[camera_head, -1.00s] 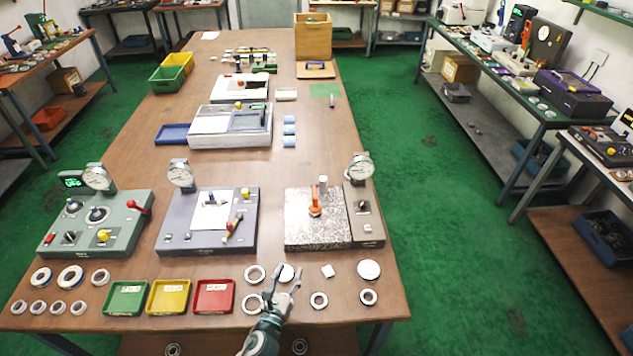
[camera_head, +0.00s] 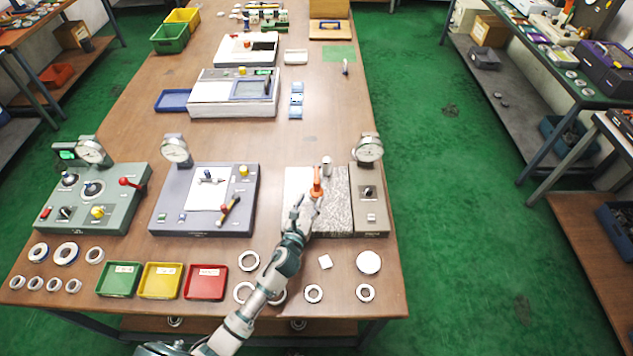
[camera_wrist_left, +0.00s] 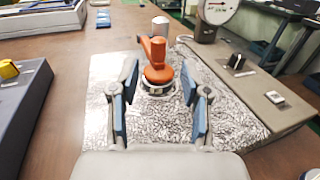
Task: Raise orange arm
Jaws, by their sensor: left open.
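The orange arm (camera_head: 317,183) stands on the speckled stone plate (camera_head: 335,215) of the right-hand gauge device. In the left wrist view the orange arm (camera_wrist_left: 155,60) rises from a round base, with its top bent to the left. A light grey cylinder (camera_wrist_left: 161,27) stands just behind it. My left gripper (camera_head: 308,204) is open over the front of the plate. In the left wrist view its two blue-padded fingers (camera_wrist_left: 160,105) stand on either side of and in front of the orange arm, apart from it. My right gripper is not seen.
A dial gauge (camera_head: 368,149) stands on the grey block at the plate's right. A purple-grey device (camera_head: 237,205) is to the left.

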